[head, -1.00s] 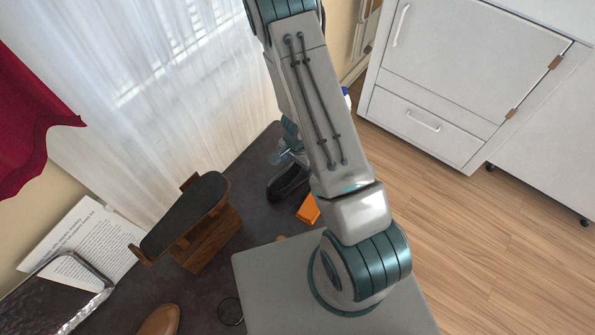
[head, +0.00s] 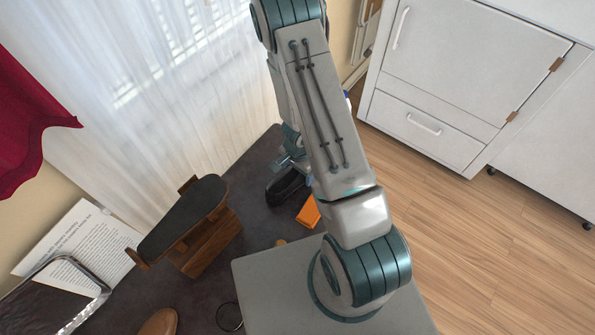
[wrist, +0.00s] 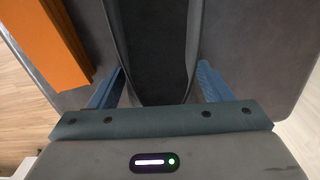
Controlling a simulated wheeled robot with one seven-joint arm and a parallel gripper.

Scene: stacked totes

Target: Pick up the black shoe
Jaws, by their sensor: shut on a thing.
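The black shoe (head: 287,187) lies on the dark table beside my arm in the head view, partly hidden by the arm. In the wrist view the shoe (wrist: 152,50) runs lengthwise between the two blue fingers of my gripper (wrist: 160,88). My gripper is shut on the shoe, with one finger at each side of it. In the head view my gripper (head: 290,164) is at the shoe's far end, mostly hidden behind my arm. I cannot tell whether the shoe is clear of the table.
An orange box (head: 308,211) lies close to the shoe; it also shows in the wrist view (wrist: 45,45). A wooden skateboard-like object (head: 190,225), paper (head: 80,245), a brown shoe (head: 160,322) and a dark ring (head: 229,317) are to the left. A white cabinet (head: 450,80) stands right.

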